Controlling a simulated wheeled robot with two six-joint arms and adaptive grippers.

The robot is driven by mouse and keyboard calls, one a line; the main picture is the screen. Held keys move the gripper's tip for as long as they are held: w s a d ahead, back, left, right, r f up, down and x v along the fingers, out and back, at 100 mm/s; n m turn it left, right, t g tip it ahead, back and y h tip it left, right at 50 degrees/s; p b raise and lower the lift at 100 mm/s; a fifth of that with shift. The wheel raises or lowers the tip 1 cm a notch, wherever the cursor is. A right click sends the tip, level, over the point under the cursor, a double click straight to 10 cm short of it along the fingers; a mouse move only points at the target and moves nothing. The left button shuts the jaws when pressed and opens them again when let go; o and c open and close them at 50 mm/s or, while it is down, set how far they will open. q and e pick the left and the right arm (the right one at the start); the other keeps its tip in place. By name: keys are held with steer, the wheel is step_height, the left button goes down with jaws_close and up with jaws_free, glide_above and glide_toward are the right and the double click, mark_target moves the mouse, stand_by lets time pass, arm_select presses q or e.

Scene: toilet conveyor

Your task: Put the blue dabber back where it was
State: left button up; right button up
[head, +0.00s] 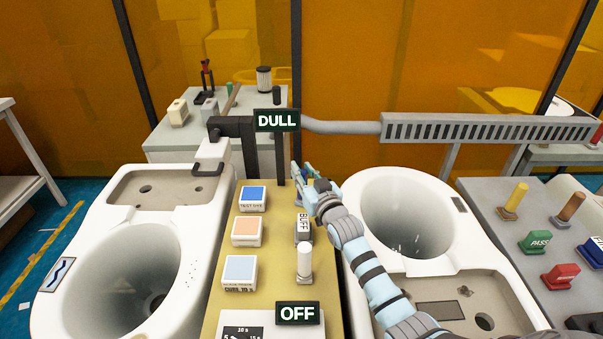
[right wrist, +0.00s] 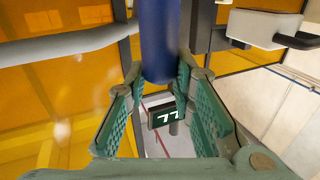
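The blue dabber's dark blue round handle (right wrist: 158,40) comes in from the top of the right wrist view. Its end lies between the fingers of my right gripper (right wrist: 159,75), which appear closed against both sides. In the head view my right gripper (head: 305,178) is at the far end of the yellow bench (head: 276,240), below the DULL sign. The dabber's lower part is hidden in both views. A blue pad (head: 253,195) marked TEST DYE lies to the left of the gripper. My left gripper is not in view.
A BUFF block (head: 304,228) and a white-handled dabber (head: 304,262) stand near my right forearm. Orange (head: 247,230) and pale blue (head: 239,270) pads line the bench's left side. White toilets flank it, left (head: 170,250) and right (head: 360,205). The DULL sign (head: 277,120) stands behind.

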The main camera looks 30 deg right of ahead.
steer(key=o, duration=0.4)
steer(key=shift+c, duration=0.2)
steer(key=shift+r, duration=0.1)
steer(key=shift+s, duration=0.3)
steer(key=s+p, duration=0.1)
steer(key=s, duration=1)
steer(key=shift+s+a, duration=0.2)
steer(key=shift+a, duration=0.2)
steer(key=shift+a, duration=0.1)
